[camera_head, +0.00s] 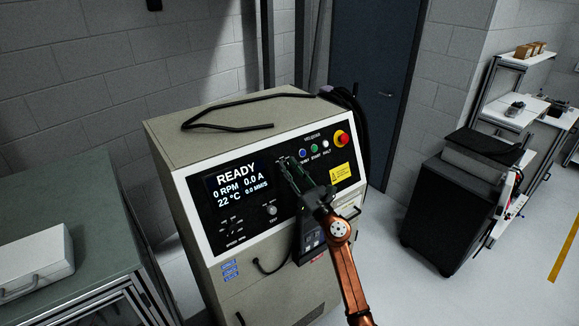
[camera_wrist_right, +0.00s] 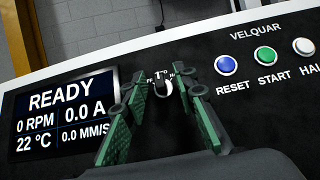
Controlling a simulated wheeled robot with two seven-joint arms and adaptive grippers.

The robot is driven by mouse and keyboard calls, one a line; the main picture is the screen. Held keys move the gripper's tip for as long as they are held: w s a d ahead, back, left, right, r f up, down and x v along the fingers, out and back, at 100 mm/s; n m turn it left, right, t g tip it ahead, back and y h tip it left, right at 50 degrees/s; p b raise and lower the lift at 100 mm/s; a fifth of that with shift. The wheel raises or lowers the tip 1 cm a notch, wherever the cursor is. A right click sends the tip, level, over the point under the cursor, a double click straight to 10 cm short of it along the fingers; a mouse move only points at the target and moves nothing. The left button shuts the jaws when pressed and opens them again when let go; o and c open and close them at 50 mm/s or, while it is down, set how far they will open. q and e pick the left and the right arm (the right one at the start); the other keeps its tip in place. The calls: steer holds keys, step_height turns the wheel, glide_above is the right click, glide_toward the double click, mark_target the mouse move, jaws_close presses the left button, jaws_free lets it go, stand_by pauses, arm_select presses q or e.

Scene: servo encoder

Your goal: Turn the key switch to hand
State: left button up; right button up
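The key switch (camera_wrist_right: 162,88) is a small dark piece on the black front panel, in the middle of the right wrist view, with white lettering around it that is partly covered. My right gripper (camera_wrist_right: 161,83) is open, with one green-padded finger on each side of the switch. I cannot tell whether the fingertips touch it. In the head view my right gripper (camera_head: 286,164) reaches to the panel between the display and the buttons and hides the switch. My left gripper is not in view.
The READY display (camera_head: 237,184) is left of the gripper. Blue reset (camera_wrist_right: 226,65), green start (camera_wrist_right: 265,55) and white halt (camera_wrist_right: 303,46) buttons are to its right, with a red emergency stop (camera_head: 342,138) beyond. A black cable (camera_head: 230,108) lies on the cabinet top.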

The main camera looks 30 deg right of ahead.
steer(key=shift+w, duration=0.2)
steer(key=shift+c, duration=0.2)
jaws_close()
